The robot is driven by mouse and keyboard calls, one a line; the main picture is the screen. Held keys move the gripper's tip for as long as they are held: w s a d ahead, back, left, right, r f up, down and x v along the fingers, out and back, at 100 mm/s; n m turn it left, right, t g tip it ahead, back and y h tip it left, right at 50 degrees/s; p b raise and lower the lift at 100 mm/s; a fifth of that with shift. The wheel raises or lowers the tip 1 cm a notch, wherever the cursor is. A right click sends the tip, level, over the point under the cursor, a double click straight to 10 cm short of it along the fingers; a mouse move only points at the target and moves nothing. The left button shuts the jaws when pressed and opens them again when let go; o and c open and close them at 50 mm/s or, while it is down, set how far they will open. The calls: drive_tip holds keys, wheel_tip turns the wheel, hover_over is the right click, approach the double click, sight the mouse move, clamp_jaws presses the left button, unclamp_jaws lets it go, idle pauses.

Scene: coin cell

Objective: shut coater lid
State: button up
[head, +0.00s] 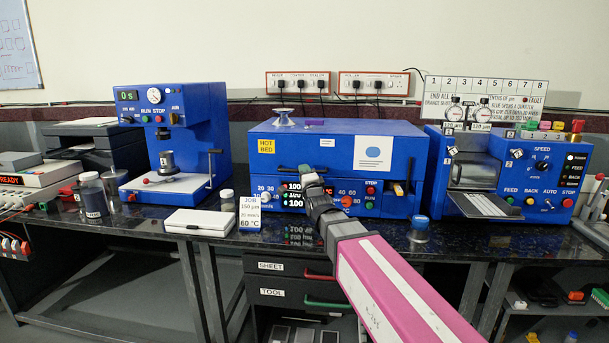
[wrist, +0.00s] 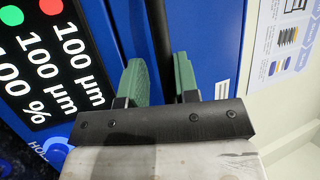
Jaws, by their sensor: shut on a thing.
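The coater (head: 340,150) is the wide blue box with a yellow HOT BED label, in the middle of the bench in the head view. Its lid (head: 345,127) forms the blue top and looks level; I cannot tell whether any gap is left under it. My gripper (head: 308,172) is at the coater's front, left of centre. In the wrist view, its green fingertips (wrist: 158,80) stand on both sides of a black handle bar (wrist: 158,30), which runs close along the blue panel. The gripper is shut on this bar. My wrist hides part of the front panel.
A display (wrist: 50,65) is beside the bar. A blue press (head: 172,140) stands left, a roller machine (head: 505,175) right.

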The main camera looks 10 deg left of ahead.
drive_tip(key=v, duration=1)
drive_tip(key=shift+s+d, duration=0.2)
drive_tip(key=shift+s, duration=0.15)
drive_tip(key=shift+f, duration=0.1)
